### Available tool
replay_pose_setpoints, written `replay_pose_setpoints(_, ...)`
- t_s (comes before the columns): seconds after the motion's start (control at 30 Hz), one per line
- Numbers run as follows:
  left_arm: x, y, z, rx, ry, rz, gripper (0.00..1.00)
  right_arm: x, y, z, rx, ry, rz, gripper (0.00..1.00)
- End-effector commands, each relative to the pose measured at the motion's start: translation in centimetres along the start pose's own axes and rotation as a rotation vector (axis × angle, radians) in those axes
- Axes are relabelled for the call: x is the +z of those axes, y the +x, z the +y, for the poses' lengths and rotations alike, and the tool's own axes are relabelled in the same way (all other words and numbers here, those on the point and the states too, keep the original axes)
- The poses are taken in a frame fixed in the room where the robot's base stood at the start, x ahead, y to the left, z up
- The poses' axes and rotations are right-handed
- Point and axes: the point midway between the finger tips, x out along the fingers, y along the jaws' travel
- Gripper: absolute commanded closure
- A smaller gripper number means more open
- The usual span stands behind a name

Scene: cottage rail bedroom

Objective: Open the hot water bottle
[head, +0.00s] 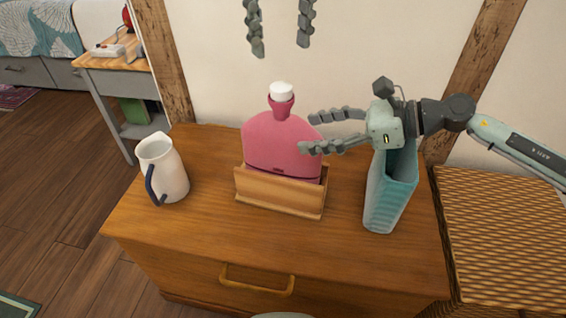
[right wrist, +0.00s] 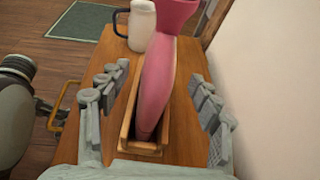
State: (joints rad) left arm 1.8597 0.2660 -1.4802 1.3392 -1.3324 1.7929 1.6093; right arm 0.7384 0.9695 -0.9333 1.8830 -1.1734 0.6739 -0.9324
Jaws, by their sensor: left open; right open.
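A pink hot water bottle (head: 275,145) stands upright in a wooden holder (head: 280,195) on the wooden cabinet. A white cap (head: 281,92) sits on its neck. In the right wrist view the bottle (right wrist: 160,85) rises from the holder (right wrist: 143,148), its top cut off by the frame edge. My right gripper (head: 307,132) is open, its fingers pointing left at the bottle's right side. In the right wrist view the fingers (right wrist: 160,118) lie to either side of the bottle, apart from it. My left gripper (head: 280,35) is open and empty, high above the cap.
A white pitcher (head: 163,170) with a dark blue handle stands left on the cabinet (head: 200,235). A teal vase (head: 388,195) stands right, below my right gripper's body. A woven box (head: 505,235) is at the right. The wall is close behind. The cabinet's front area is clear.

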Motion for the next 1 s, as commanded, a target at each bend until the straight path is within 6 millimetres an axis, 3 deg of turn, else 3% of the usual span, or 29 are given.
replay_pose_setpoints(0.5, 0.0, -0.1, 0.0, 0.000, 0.000, 0.000, 0.43, 0.2, 6.8, 0.0, 0.000, -0.001, -0.002, 0.36)
replay_pose_setpoints(0.87, 0.0, -0.1, 0.0, 0.000, 0.000, 0.000, 0.43, 0.2, 7.3, 0.0, -0.001, -0.001, -0.001, 0.36)
replay_pose_setpoints(1.0, 0.0, -0.1, 0.0, 0.000, 0.000, 0.000, 0.43, 0.2, 7.3, 0.0, -0.001, -0.001, -0.001, 0.52)
